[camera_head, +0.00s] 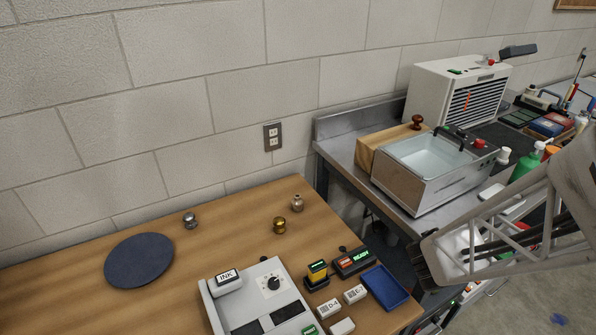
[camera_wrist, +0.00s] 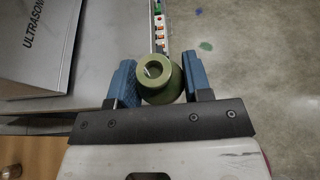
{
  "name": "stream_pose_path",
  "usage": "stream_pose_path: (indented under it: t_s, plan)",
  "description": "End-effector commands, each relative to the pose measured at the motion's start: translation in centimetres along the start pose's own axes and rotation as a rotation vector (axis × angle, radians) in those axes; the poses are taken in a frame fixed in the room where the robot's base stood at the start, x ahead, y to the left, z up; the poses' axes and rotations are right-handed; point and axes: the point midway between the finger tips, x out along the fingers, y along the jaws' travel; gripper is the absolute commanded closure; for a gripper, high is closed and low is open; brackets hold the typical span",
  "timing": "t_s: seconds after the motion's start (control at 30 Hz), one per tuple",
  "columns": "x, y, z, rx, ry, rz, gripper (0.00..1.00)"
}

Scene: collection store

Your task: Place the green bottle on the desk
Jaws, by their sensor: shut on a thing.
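In the wrist view my gripper (camera_wrist: 160,84) is shut on an olive-green round thing, the green bottle (camera_wrist: 162,78), with its open mouth toward the camera and a blue finger on each side. In the head view my arm reaches in from the right, with my gripper (camera_head: 428,268) beside the metal bench, past the desk's right edge; the held bottle cannot be made out there. The wooden desk (camera_head: 235,228) fills the lower left of the head view. A brighter green bottle (camera_head: 525,166) with a white top stands on the metal bench.
On the desk are a dark round mat (camera_head: 139,260), a brass pot (camera_head: 279,225), a small vase (camera_head: 297,202), a metal knob (camera_head: 190,220), a white device (camera_head: 262,296) and a blue tray (camera_head: 385,287). Wood between mat and device is bare. A sink-like bath (camera_head: 430,165) stands on the bench.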

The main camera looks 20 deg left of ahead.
Motion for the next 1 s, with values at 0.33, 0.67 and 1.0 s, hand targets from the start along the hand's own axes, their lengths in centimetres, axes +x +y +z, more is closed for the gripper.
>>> stream_pose_path:
  t_s: [0.33,0.67,1.0]
  plan:
    - [-0.6,0.0,1.5,0.002,-0.002,0.001,0.81]
    - [-3.3,0.0,8.0,0.006,-0.004,0.002,0.81]
    - [-5.8,0.0,13.9,0.003,-0.002,0.001,0.81]
